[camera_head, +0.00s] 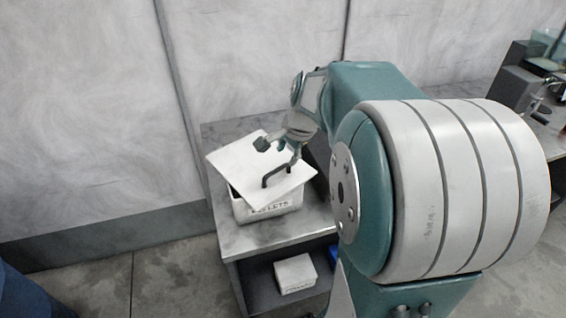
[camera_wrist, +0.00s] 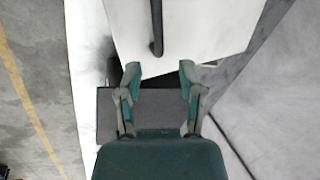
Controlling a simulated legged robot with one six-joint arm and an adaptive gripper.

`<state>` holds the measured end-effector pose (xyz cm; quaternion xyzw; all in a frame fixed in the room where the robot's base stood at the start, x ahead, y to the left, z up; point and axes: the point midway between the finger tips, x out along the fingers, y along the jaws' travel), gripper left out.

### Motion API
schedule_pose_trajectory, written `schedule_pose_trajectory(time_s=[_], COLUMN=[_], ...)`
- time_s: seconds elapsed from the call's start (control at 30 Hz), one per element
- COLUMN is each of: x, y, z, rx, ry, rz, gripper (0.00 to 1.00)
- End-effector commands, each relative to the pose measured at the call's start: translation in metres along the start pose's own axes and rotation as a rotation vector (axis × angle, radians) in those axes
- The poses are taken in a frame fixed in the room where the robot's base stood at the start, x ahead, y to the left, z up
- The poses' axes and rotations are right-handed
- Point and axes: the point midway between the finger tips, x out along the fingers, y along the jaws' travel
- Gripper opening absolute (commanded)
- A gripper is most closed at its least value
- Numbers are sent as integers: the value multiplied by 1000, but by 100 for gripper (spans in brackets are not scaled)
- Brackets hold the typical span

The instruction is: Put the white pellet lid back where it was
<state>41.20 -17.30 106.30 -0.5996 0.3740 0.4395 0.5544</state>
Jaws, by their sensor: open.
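The white pellet lid (camera_head: 232,158) lies on top of the white bin (camera_head: 265,211), whose front lettering appears to read "PELLETS". The lid is turned askew to the bin and overhangs its sides. Its dark bar handle (camera_head: 277,176) stands up from the top face. My gripper (camera_head: 278,148) is over the lid, just behind the handle, with its fingers spread and nothing between them. In the wrist view, the lid (camera_wrist: 205,30) and handle (camera_wrist: 157,35) are beyond the open gripper (camera_wrist: 159,74). The handle lines up roughly between the fingers but appears apart from them.
The bin stands on a grey bench (camera_head: 235,240). A small white box (camera_head: 295,273) sits on the shelf below, with a blue thing partly hidden beside it. A grey panelled wall (camera_head: 90,110) is behind. Dark equipment (camera_head: 515,85) stands at far right. My arm hides the bench's right side.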

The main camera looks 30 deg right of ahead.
Motion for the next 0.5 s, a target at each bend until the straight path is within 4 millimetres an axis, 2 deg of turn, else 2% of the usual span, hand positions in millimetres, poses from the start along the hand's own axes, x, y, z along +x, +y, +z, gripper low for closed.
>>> schedule_pose_trajectory(time_s=[0.03, 0.13, 0.37, 0.43, 0.5], x=[-12, -31, -54, -57, -62], y=[0, 0, 0, 1, 4], z=[0, 0, 0, 6, 22], rx=[0, -1, -1, -30, -111], ry=[4, 4, 1, 2, 7], rz=[-4, -3, 0, -1, -4], gripper=[49, 49, 49, 49, 49])
